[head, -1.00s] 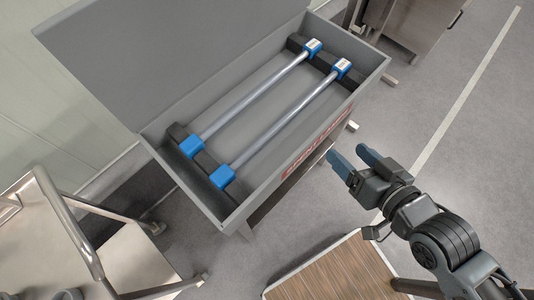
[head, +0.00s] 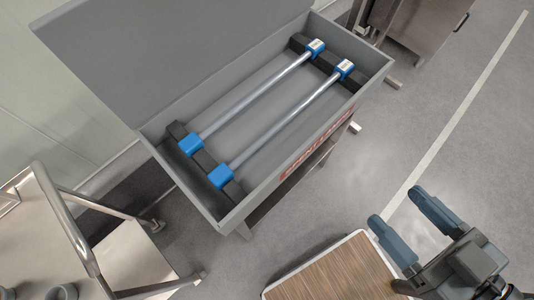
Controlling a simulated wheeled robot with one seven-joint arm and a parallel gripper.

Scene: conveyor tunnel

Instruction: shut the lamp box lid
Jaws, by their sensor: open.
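The grey lamp box (head: 240,217) stands on a legged stand in the middle of the head view. Its lid (head: 160,50) is raised, hinged along the far left long edge and leaning back by the pale wall. Inside the box, two lamp tubes with blue end caps, one near (head: 285,115) and one far (head: 255,92), lie across black holders. My gripper (head: 403,222) is at the lower right, its two blue-grey fingers spread apart with nothing between them. It is clear of the box, to the right of its front side, and apart from the lid.
A wood-topped surface with a pale rim (head: 335,270) is at the bottom, left of my gripper. A metal cart with a tubular rail (head: 70,225) stands at the lower left. A steel cabinet (head: 420,35) is at the top right. Grey floor (head: 480,140) is open at right.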

